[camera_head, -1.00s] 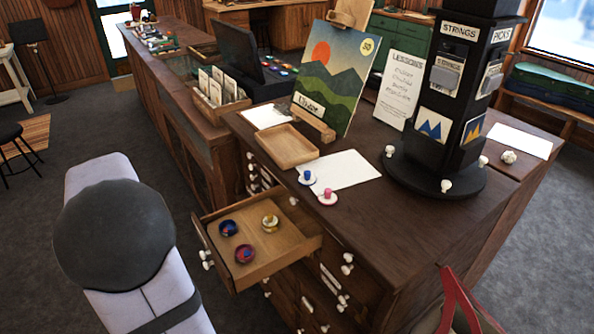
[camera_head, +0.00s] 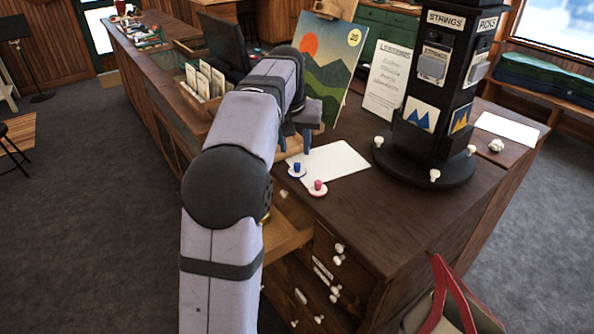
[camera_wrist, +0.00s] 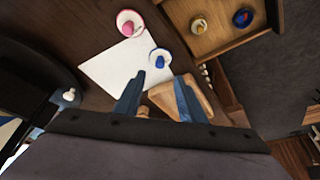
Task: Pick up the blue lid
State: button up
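The blue lid (camera_head: 297,171) is a small white disc with a blue knob. It lies on the dark wooden counter by the left edge of a white paper sheet (camera_head: 335,165). It also shows in the wrist view (camera_wrist: 159,60), just beyond my fingertips. My gripper (camera_head: 295,150) hangs above the counter, a little behind the lid and apart from it. In the wrist view my gripper (camera_wrist: 160,82) has its two blue-grey fingers spread with nothing held between them. A similar lid with a pink knob (camera_head: 318,188) lies beside the blue one.
A wooden tray (camera_wrist: 172,101) lies beneath my fingers. An open drawer (camera_wrist: 225,40) holds a yellow-and-white piece (camera_wrist: 198,25) and a blue bowl (camera_wrist: 243,17). A black display tower (camera_head: 435,110) and a mountain painting (camera_head: 330,70) stand on the counter.

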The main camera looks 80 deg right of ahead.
aim_at(297, 164)
jog(key=shift+a+p+x, duration=0.1)
jog(key=shift+p+x, duration=0.5)
jog(key=shift+x, duration=1.2)
jog(key=shift+a+p+x, duration=0.15)
jog(key=shift+p+x, duration=0.4)
jog(key=shift+x, duration=1.25)
jog(key=shift+f, duration=0.1)
jog(key=shift+c, duration=0.3)
grip_shut()
